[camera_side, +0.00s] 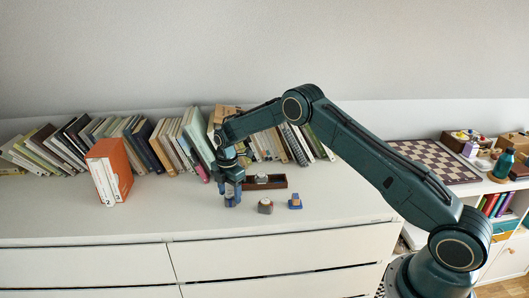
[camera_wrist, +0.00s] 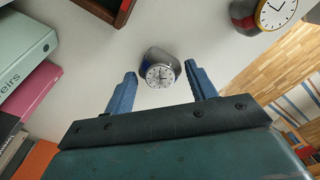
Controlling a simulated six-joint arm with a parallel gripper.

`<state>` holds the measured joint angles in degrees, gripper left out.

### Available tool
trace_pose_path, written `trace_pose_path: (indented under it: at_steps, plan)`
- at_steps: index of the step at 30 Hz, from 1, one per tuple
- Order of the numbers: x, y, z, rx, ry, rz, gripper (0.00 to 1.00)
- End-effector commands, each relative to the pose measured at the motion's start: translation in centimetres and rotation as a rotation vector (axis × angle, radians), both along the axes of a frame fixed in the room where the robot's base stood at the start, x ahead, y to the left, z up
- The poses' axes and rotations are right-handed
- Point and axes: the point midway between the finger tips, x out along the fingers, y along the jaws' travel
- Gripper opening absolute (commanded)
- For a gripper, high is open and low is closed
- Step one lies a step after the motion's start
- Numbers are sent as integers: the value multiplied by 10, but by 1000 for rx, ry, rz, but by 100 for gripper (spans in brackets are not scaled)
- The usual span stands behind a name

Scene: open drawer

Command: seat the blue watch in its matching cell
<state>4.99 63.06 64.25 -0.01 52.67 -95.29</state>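A watch with a white round face and a grey and blue body (camera_wrist: 160,70) lies between my gripper's fingers in the wrist view, with gaps on both sides. My gripper (camera_wrist: 160,80) is open and points down at the dresser top. In the side view my gripper (camera_side: 232,199) is low over the top, left of the dark wooden box, and hides most of what is under it. The box (camera_side: 276,186) holds a greyish item; its corner shows at the top of the wrist view (camera_wrist: 122,14). Its cells cannot be made out clearly.
A grey and red watch (camera_side: 265,206) stands in front of the box and shows in the wrist view (camera_wrist: 262,14). A small blue and orange item (camera_side: 295,201) stands right of it. Books line the back; an orange binder (camera_side: 108,165) stands left. The front left is clear.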

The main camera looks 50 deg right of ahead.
Motion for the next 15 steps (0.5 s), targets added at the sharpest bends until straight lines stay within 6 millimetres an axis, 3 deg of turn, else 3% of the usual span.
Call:
trace_pose_path:
  at_steps: [1,3,15]
  plan:
    - [0,0,0,0,0,0,38]
    - [0,0,0,0,0,0,28]
    - [0,0,6,0,-2,0,28]
